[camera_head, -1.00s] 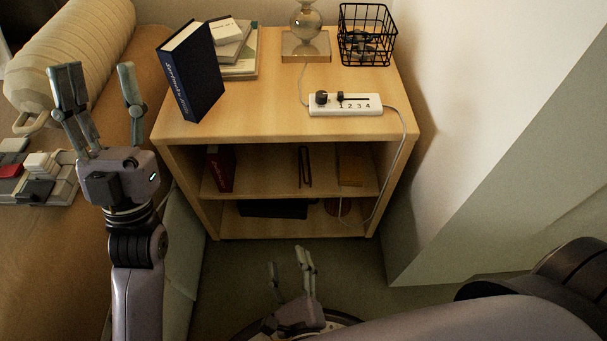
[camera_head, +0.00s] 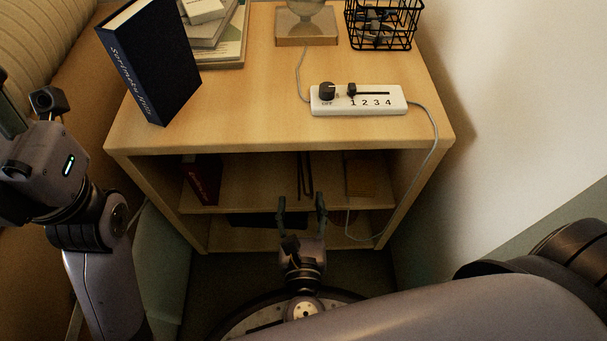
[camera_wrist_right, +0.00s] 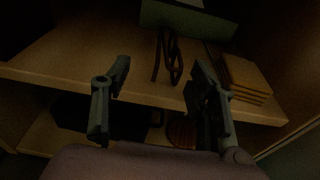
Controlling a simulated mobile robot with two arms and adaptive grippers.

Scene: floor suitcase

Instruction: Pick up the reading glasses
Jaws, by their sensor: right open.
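The reading glasses are a thin dark reddish-brown frame (camera_head: 304,173) on the cabinet's upper inner shelf, near its middle. In the right wrist view the glasses (camera_wrist_right: 168,56) lie ahead, between and beyond my fingertips. My right gripper (camera_head: 301,205) is open and empty in front of the shelf, just short of the glasses. It also shows in the right wrist view (camera_wrist_right: 160,72), fingers spread. My left gripper (camera_head: 28,103) is at the left picture edge, partly cut off, with its fingers apart and nothing seen between them.
A yellowish stack (camera_wrist_right: 245,76) lies right of the glasses, and a red book (camera_head: 201,179) stands to the left. The cabinet top (camera_head: 235,105) overhangs the shelf. On it are a dark blue book (camera_head: 150,65), a white power strip (camera_head: 358,100) and a wire basket (camera_head: 383,27).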

